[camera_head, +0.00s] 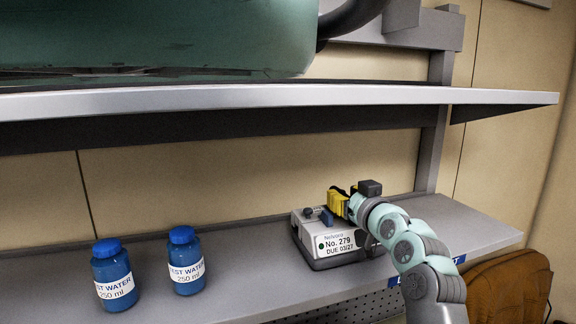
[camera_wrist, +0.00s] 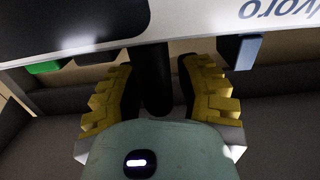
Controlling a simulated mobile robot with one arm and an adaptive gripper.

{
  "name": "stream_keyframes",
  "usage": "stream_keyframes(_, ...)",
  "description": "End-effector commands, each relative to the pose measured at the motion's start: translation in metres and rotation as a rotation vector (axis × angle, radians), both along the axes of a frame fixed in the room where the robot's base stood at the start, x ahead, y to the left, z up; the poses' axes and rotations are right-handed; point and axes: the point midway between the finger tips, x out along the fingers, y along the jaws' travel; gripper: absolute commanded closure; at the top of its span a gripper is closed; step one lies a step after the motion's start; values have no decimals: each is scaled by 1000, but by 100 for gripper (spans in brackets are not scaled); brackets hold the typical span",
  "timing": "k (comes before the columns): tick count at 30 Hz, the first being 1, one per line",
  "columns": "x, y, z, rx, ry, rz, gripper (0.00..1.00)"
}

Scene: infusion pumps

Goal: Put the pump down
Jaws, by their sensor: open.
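The pump (camera_head: 338,246), a pale box with a dark base and a label reading "No. 279, DUE 03/27", rests upright on the lower shelf (camera_head: 235,262). My gripper (camera_head: 339,202) is at the pump's top rear, its yellow fingers apart. In the wrist view the pump's pale face (camera_wrist: 200,36) fills the top. A dark post (camera_wrist: 154,85) stands between the open fingers of my gripper (camera_wrist: 157,72), with gaps visible on both sides. A blue part (camera_wrist: 243,51) of the pump shows at right. The pump's rear is hidden in the head view.
Two blue water bottles (camera_head: 114,275) (camera_head: 187,262) stand left on the same shelf. An upper shelf (camera_head: 280,97) with a large green container (camera_head: 160,35) overhangs it. A brown chair back (camera_head: 508,290) is at lower right. Shelf room lies between bottles and pump.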

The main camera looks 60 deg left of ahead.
Motion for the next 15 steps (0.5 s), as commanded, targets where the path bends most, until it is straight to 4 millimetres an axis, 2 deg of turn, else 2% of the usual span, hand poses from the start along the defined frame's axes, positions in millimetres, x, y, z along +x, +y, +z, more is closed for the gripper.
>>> stream_keyframes(7,-3,-9,-2,-2,1,2,66)
stream_keyframes(15,-10,-39,0,4,-1,-2,66)
